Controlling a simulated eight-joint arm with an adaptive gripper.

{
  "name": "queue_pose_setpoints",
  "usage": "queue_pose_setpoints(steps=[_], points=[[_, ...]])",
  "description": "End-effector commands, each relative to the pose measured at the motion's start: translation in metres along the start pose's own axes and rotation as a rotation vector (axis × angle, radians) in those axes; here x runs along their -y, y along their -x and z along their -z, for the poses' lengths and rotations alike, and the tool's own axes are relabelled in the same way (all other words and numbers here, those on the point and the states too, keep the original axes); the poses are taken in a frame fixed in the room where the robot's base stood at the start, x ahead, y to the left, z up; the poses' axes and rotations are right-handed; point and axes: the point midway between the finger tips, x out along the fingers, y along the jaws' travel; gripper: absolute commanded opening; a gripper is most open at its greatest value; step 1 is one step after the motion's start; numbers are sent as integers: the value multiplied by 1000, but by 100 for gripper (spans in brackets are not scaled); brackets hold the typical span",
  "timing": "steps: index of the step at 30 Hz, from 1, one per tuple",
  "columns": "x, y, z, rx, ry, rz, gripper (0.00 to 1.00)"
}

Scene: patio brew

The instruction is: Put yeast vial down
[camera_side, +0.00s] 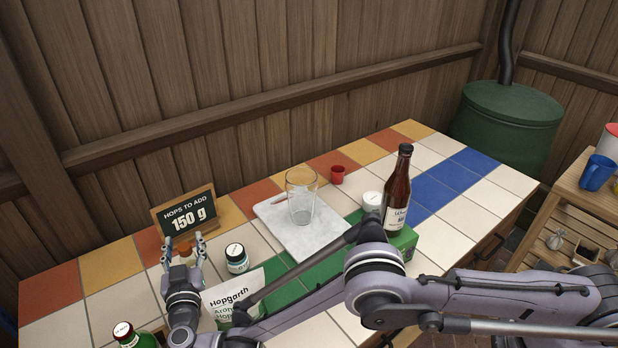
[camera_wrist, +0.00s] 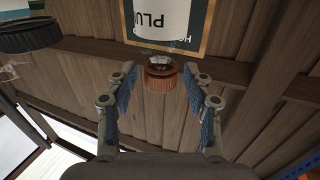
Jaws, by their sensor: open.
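The yeast vial, taken to be the small vial with an orange-brown ribbed cap (camera_side: 186,253), is at the front of the hops sign. In the wrist view, which is upside down, it stands upright with its cap (camera_wrist: 160,78) between my fingers. Its white label (camera_wrist: 160,20) shows the letters "PLU". My gripper (camera_side: 184,241) is open, with one finger on each side of the cap; in the wrist view (camera_wrist: 161,72) gaps show on both sides. The vial's base is hidden by my gripper in the side view.
The hops sign (camera_side: 186,217) reads 150 g. A dark-lidded jar (camera_side: 237,259) stands right of my gripper, with a Hopgarth packet (camera_side: 232,299) nearer. A glass (camera_side: 301,197) stands on a marble board (camera_side: 318,239).

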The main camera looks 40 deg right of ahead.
Motion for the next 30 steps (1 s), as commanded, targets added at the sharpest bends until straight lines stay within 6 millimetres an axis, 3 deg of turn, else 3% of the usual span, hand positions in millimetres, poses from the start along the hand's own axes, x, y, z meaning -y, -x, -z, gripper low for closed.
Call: queue_pose_setpoints(steps=[5,12,23,26,30], points=[[1,28,4,-1,0,2,51],[0,25,44,0,0,1,51],[0,20,81,-14,-10,14,51],[-1,6,110,-53,-36,48,51],[-8,-22,179,-142,-90,151,51]])
